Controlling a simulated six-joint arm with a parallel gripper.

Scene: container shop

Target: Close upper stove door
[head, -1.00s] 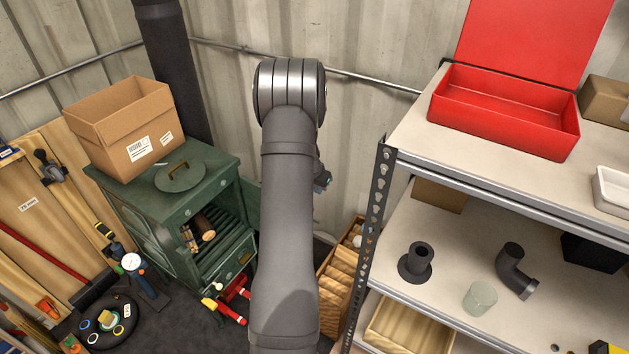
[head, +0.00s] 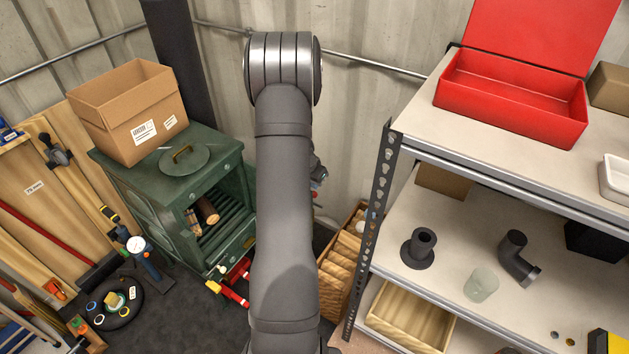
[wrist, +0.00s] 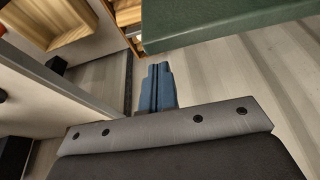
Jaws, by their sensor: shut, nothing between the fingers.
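The green stove (head: 165,215) stands at the left in the head view. Its upper opening is uncovered, with logs (head: 207,210) and a grate showing inside. A green strip (head: 250,190) at the right of the opening looks like the swung-out upper door, mostly hidden behind my arm. In the wrist view a green panel edge (wrist: 225,25) crosses the upper right; I cannot tell for sure that it is the door. My gripper (wrist: 159,72) is shut and empty, its blue fingers just below and left of that panel. In the head view my arm hides most of it.
A cardboard box (head: 130,110) and a round lid (head: 185,160) sit on the stove. A metal shelf (head: 385,200) with a red case (head: 510,100) stands close at the right. A wooden crate (head: 342,265) and red-handled tools (head: 230,290) are low between them.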

